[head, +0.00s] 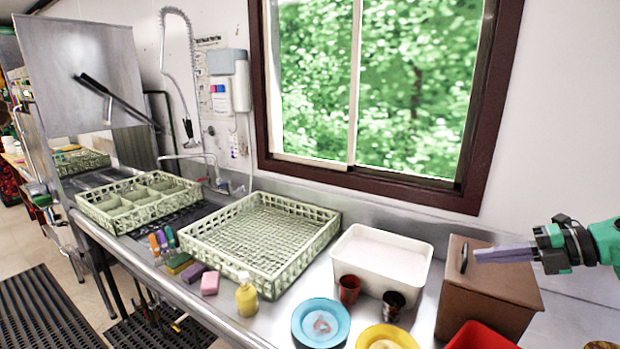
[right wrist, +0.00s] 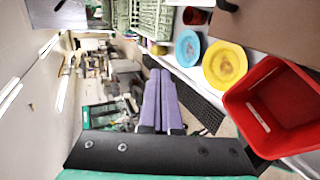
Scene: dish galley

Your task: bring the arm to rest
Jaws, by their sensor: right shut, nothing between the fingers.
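My right gripper (head: 503,254) comes in from the right edge of the head view, with purple fingers on a black and green wrist. It is raised in front of the upper part of a brown box (head: 490,290) with a dark handle. Its fingers lie together with nothing between them. In the right wrist view the two purple fingers (right wrist: 161,90) point away, side by side, over open floor. My left gripper is not in view.
The steel counter holds a green rack (head: 262,236), a divided rack (head: 140,203), a white tub (head: 365,275), two cups (head: 349,290), a blue plate (head: 335,336), a yellow plate (head: 405,343) and a red bin (head: 480,338). A yellow bottle (head: 246,298) and sponges (head: 209,284) stand near the front edge.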

